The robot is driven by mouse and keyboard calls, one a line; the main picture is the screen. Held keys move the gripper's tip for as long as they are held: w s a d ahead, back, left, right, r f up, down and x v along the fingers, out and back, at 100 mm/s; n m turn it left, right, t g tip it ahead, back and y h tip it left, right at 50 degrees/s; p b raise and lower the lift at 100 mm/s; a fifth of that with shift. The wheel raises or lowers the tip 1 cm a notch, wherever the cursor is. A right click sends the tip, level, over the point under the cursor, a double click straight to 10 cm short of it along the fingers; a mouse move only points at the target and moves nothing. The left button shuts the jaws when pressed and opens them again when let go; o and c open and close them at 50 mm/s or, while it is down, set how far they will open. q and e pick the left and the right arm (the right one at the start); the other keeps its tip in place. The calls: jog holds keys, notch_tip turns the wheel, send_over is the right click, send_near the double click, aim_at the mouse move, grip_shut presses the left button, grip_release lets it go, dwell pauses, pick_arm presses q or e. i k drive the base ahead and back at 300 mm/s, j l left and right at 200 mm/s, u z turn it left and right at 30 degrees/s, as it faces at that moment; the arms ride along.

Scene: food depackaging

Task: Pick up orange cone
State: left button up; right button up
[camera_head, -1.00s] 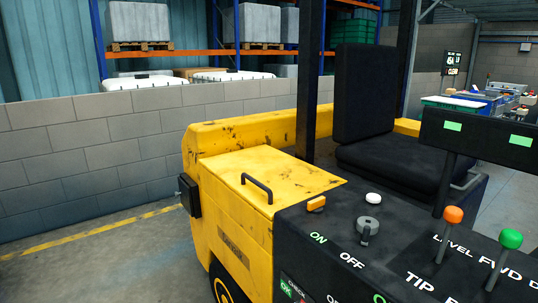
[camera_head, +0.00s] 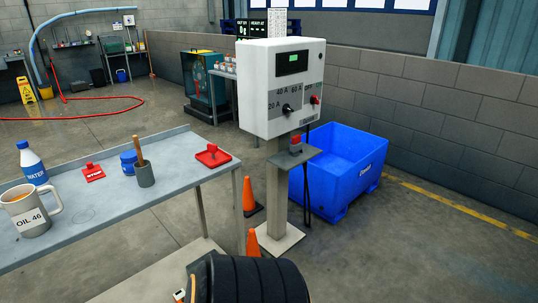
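Two orange cones show in the head view. One cone (camera_head: 249,195) stands on the floor behind the right end of the grey workbench, beside the post of a white control box; the bench leg partly covers it. A second cone (camera_head: 254,243) is nearer, at the foot of the same post, and its lower part is hidden behind a black ribbed object. Neither of my grippers is in view.
The workbench (camera_head: 110,222) holds a mug, bottle, cup and red items. The control box (camera_head: 283,85) stands on a post with a base plate. A blue bin (camera_head: 345,165) is right of it. Black ribbed, tyre-like rounds (camera_head: 250,280) fill the bottom centre. Floor at right is clear.

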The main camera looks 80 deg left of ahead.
aim_at(253, 249)
jog(key=u, duration=2.75)
jog(key=i+l, duration=0.2)
